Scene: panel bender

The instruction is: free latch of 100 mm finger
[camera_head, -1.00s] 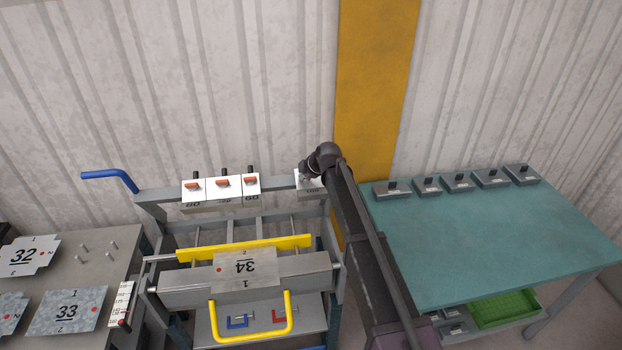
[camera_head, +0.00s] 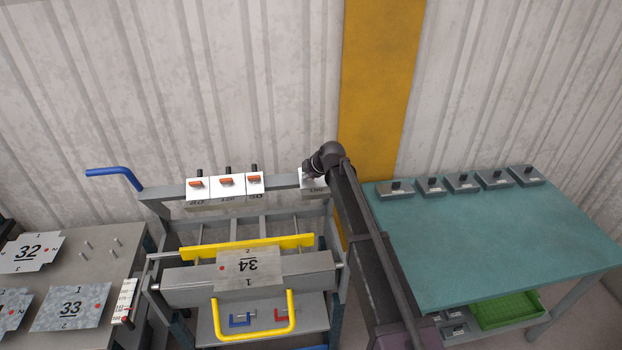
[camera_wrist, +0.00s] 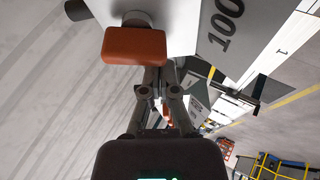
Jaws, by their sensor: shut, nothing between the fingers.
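The 100 mm finger is the white block (camera_wrist: 190,28) marked 100 in the wrist view. Its orange latch (camera_wrist: 134,46) sits at the upper left of that view, in front of a dark round post. My gripper (camera_wrist: 158,80) is shut and empty, its tips right at the lower right edge of the latch; I cannot tell if they touch it. In the head view the finger (camera_head: 316,190) hangs at the right end of the machine's upper beam. My gripper (camera_head: 308,174) and wrist hide its latch there.
Other white fingers with orange latches (camera_head: 227,182) hang along the beam to the left. A sheet marked 34 (camera_head: 250,268) lies below, behind a yellow handle (camera_head: 293,318). A teal table (camera_head: 490,240) with several grey blocks stands on the right.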

